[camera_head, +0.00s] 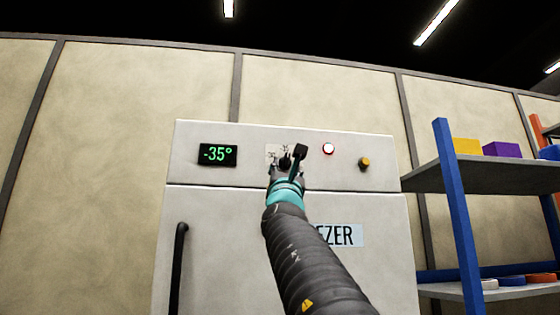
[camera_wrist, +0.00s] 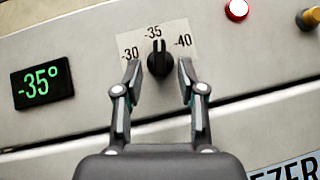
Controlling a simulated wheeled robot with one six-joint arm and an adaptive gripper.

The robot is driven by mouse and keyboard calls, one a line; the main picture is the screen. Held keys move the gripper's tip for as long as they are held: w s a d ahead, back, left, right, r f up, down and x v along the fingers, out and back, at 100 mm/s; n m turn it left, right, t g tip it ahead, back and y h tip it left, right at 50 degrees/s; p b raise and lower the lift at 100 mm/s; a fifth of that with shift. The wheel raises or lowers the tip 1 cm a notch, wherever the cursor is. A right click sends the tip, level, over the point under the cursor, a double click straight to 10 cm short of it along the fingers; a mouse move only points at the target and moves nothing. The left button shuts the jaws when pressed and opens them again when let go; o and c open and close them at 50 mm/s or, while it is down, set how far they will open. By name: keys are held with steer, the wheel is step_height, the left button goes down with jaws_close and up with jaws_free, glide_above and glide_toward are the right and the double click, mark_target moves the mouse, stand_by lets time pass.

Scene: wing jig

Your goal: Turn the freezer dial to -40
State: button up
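The freezer (camera_head: 200,225) is a white cabinet with a control panel along its top. Its display (camera_head: 218,155) reads -35° in green, and the display also shows in the wrist view (camera_wrist: 42,84). The black dial (camera_wrist: 159,60) sits on a white scale plate (camera_wrist: 128,42) marked -30, -35 and -40, and its pointer is up at -35. My gripper (camera_wrist: 158,75) is open, with one finger on each side of the dial and a visible gap on both sides. In the head view my gripper (camera_head: 287,160) mostly hides the dial.
A black door handle (camera_head: 179,268) is at the lower left of the freezer. A blue-post shelf (camera_head: 460,210) with boxes stands at the right.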

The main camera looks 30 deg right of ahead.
steer(key=shift+w+d+r, duration=0.25)
steer(key=shift+w+r, duration=0.25)
jaws_close()
steer(key=shift+a+r+m+g+h+p, duration=0.2)
steer(key=shift+m+g+h+p, duration=0.1)
steer(key=shift+m+p, duration=0.5)
steer(key=shift+m+g+h+p, duration=0.3)
steer(key=shift+m+h+p, duration=0.1)
steer(key=shift+p, duration=0.1)
steer(key=m+g+h+p, duration=0.1)
steer(key=m, duration=0.1)
steer(key=m+g+h+p, duration=0.1)
steer(key=m, duration=0.1)
steer(key=shift+a+r+g+h+p, duration=0.15)
steer(key=shift+r+g+h+p, duration=0.05)
steer(key=shift+g+h+p, duration=0.1)
steer(key=shift+a+m+g+h+p, duration=0.1)
steer(key=shift+m+g+h+p, duration=0.55)
steer(key=shift+m+g, duration=0.65)
steer(key=shift+a+m+g+h+p, duration=0.1)
steer(key=shift+m+g+h+p, duration=0.25)
steer(key=shift+m+g+p, duration=0.95)
steer(key=shift+m+b, duration=0.3)
steer(key=shift+m, duration=0.2)
